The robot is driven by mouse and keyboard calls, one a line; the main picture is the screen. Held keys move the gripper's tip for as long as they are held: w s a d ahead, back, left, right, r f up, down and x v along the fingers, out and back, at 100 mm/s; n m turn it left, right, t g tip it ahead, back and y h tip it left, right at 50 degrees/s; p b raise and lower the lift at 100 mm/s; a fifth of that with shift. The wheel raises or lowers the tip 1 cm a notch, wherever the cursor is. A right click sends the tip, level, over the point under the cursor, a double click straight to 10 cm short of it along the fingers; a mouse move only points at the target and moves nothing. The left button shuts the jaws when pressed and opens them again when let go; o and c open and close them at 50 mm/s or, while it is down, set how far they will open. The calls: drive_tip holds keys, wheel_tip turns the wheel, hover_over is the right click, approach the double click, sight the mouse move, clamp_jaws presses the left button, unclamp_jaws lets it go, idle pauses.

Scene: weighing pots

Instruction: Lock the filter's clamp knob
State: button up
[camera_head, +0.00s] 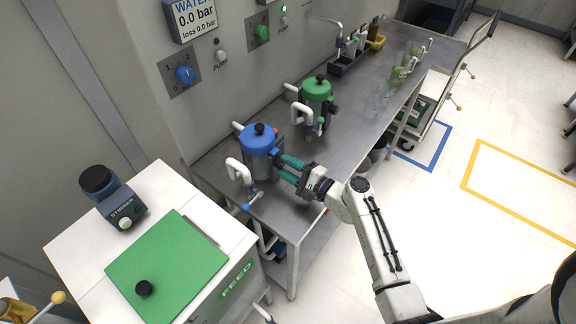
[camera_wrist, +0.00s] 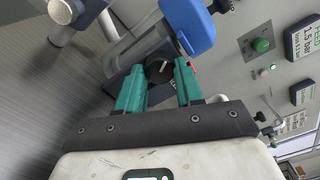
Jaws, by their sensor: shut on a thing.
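The blue-lidded filter (camera_head: 259,141) stands on the steel bench, with a black knob on top of its lid. Its blue lid (camera_wrist: 190,27) also shows in the wrist view. My gripper (camera_head: 280,164) reaches the filter's right side with its teal fingers. In the wrist view, my gripper (camera_wrist: 159,74) has the round black clamp knob (camera_wrist: 158,70) between its fingertips and is shut on it. A small white mark shows on the knob's face. The fingers hide the knob's sides, and the knob is hard to make out in the head view.
A green-lidded filter (camera_head: 317,97) stands farther back on the steel bench (camera_head: 345,130). White pipes stand beside both filters. The feed unit with a green lid (camera_head: 168,265) and a stirrer (camera_head: 113,197) are at the left. Wall dials (camera_head: 184,74) are behind. Floor at the right is open.

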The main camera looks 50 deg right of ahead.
drive_tip(key=m+p, duration=0.2)
drive_tip(key=m, duration=0.3)
drive_tip(key=shift+m, duration=0.4)
drive_tip(key=shift+f, duration=0.1)
idle(0.3)
drive_tip(key=o, duration=1)
drive_tip(key=s+b, duration=0.1)
drive_tip(key=s, duration=0.4)
drive_tip(key=s+b, duration=0.1)
drive_tip(key=s, duration=0.5)
drive_tip(key=shift+d, duration=0.2)
drive_tip(key=shift+w+a, duration=0.1)
drive_tip(key=shift+w, duration=0.05)
